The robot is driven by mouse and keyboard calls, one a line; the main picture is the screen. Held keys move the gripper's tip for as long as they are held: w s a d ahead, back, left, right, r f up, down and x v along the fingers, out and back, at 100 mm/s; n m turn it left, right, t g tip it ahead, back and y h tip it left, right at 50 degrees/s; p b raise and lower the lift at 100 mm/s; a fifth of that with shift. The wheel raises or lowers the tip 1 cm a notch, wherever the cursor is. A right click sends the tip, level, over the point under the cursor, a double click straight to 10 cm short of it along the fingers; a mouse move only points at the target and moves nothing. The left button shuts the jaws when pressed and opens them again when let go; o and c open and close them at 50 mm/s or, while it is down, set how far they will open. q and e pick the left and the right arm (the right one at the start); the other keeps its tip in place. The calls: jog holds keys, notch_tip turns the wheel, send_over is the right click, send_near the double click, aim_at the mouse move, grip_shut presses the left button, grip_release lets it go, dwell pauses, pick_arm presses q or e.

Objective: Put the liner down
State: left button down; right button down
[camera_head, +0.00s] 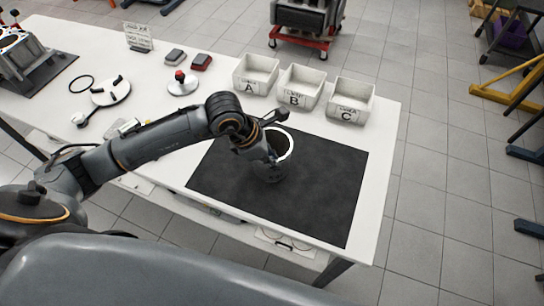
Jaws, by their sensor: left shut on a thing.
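The liner (272,170) is a dark cylinder with a pale, bright rim at its open top. It is upright over the black mat (320,200) on the white table. My left gripper (268,152) is shut on the liner's wall at its upper left side. The gripper and wrist hide part of the liner's left side. I cannot tell whether the liner's base touches the mat. My right gripper is not in view.
Three white bins, A (257,72), B (301,86) and C (351,100), line the table's back edge. A metal engine block (22,58) stands at far left. A black ring (81,84) and a round white fixture (111,91) lie left. The mat's right part is clear.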

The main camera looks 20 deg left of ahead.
pick_arm(q)
jog(key=c, duration=1.7)
grip_release()
jog(key=shift+f, duration=0.1)
jog(key=shift+o, duration=1.1)
jog(key=b+v, duration=0.2)
jog(key=v, duration=1)
